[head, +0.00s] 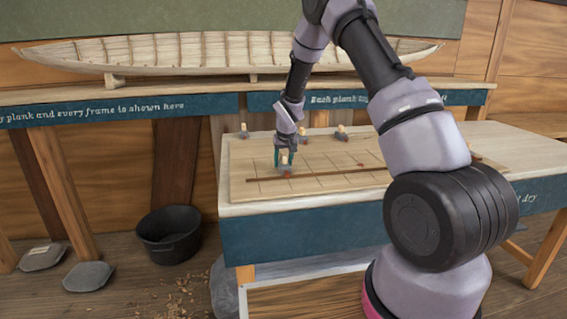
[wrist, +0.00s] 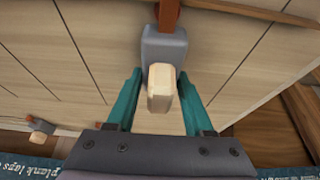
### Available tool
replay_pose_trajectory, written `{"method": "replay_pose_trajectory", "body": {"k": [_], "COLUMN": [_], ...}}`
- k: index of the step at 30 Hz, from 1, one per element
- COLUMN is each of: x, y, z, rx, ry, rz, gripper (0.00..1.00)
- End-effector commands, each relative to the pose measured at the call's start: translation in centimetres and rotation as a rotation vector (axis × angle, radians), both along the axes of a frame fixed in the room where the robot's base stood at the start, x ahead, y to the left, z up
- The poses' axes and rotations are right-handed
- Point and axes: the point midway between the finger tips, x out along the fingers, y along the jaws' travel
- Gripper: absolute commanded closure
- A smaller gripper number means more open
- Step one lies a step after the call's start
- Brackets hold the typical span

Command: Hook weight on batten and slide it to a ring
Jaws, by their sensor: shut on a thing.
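My gripper (head: 284,158) is low over the pale board on the table, its teal fingers shut on a grey weight (wrist: 164,45) with a pale wooden knob (wrist: 162,87). In the head view the held weight (head: 286,169) is partly hidden by the fingers. A reddish-brown strip (wrist: 167,14) reaches from the weight's far end, probably its hook. The long thin brown batten (head: 335,176) lies across the board just in front of the weight; its edge crosses the top of the wrist view (wrist: 250,12). I cannot tell whether the hook is over it. No ring is clearly visible.
Other knobbed weights stand towards the back of the board, at the left (head: 244,131), middle (head: 303,135) and right (head: 341,133). The board (head: 240,160) has thin dark lines. A model hull (head: 190,52) rests on the bench behind. A black bucket (head: 168,235) stands on the floor.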

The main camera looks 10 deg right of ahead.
Motion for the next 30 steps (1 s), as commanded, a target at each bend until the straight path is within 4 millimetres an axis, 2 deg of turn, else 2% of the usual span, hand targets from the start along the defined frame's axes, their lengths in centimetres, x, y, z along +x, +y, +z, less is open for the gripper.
{"method": "replay_pose_trajectory", "body": {"k": [8, 30], "x": [1.32, 1.28], "y": [0.02, 0.04], "z": [0.11, -0.01], "rx": [0.001, 0.001], "ry": [-0.003, -0.003], "rz": [0.0, 0.0], "gripper": [1.0, 1.0]}}
